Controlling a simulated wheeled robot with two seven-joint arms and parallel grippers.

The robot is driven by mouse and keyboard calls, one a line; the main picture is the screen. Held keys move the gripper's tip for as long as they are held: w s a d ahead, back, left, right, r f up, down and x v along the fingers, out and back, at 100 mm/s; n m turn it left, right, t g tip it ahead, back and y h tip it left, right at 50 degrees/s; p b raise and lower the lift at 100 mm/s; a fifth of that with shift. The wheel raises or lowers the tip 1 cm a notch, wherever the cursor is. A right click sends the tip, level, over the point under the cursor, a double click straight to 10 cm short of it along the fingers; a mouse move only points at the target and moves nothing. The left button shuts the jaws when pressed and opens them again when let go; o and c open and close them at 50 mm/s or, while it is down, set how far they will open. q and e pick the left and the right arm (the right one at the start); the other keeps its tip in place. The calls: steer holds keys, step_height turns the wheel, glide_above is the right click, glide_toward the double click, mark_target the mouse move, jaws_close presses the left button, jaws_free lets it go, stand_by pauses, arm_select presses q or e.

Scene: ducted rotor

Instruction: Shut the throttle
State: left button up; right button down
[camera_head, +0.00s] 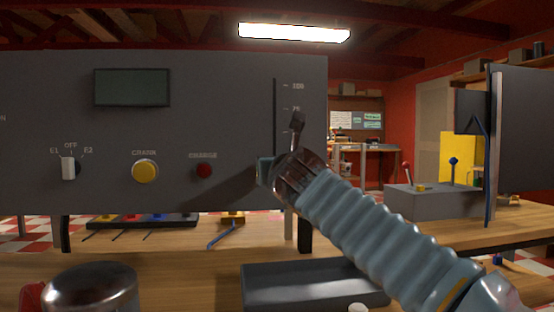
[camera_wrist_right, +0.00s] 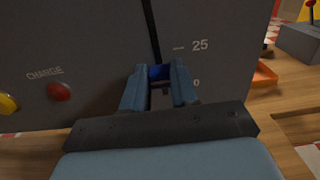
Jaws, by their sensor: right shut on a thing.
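The throttle slot (camera_head: 275,105) is a dark vertical line on the grey panel (camera_head: 225,115), with a scale from 100 at the top. It also shows in the right wrist view (camera_wrist_right: 151,28), beside the 25 mark and a partly hidden 0. My right gripper (camera_head: 266,171) is at the lower part of the slot. My arm hides the lower scale in the head view. My left gripper is not in view.
A selector switch (camera_head: 68,168), yellow crank button (camera_head: 145,171) and red charge button (camera_head: 204,171) are left of the slot. A dark tray (camera_head: 312,284) lies on the bench below. A grey box with levers (camera_head: 430,202) stands at right.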

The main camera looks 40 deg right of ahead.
step_height(320, 180, down, 3)
steer(key=shift+f+b, duration=0.15)
steer(key=shift+b, duration=0.3)
steer(key=shift+w, duration=0.1)
steer(key=c, duration=0.9)
jaws_free()
steer(key=v, duration=1.4)
